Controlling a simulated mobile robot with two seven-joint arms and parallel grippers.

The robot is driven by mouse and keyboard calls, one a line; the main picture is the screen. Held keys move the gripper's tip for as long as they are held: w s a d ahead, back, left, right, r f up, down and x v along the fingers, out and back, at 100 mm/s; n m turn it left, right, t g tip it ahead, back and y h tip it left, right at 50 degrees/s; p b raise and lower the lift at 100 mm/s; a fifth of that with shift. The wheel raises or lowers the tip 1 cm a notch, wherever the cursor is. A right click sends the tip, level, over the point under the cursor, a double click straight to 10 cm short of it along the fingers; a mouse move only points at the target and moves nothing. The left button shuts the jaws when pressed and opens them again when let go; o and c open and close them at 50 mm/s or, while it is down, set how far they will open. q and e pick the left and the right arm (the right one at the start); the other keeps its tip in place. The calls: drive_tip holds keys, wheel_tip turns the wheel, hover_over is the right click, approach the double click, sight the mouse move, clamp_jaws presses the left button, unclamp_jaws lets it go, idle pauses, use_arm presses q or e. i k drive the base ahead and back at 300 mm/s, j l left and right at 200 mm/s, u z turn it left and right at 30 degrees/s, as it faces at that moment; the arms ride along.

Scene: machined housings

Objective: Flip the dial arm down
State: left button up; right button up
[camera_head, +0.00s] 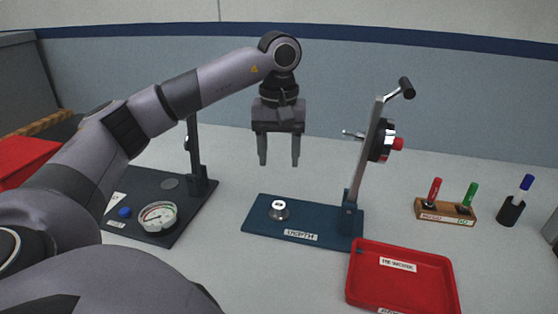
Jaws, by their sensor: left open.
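The dial arm (365,150) is a grey bar standing nearly upright, leaning slightly right. It rises from a hinge bracket (349,214) at the right end of the blue base (261,223) labelled DEPTH. A round dial (381,140) with a red knob is fixed to its right side. A handle with a black grip (406,88) is at its top. A small metal puck (279,210) sits on the base. My left gripper (279,162) points down, open and empty, above the base and left of the dial arm, apart from it. My right gripper is not in view.
A red REWORK tray (452,283) is in front of the base. A wooden pen rack (446,213) and a black pen cup (510,211) stand at right. A black stand (172,235) with a gauge and post is at left. A red bin (24,160) is far left.

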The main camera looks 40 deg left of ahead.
sight(378, 141)
drive_tip(key=k, duration=1)
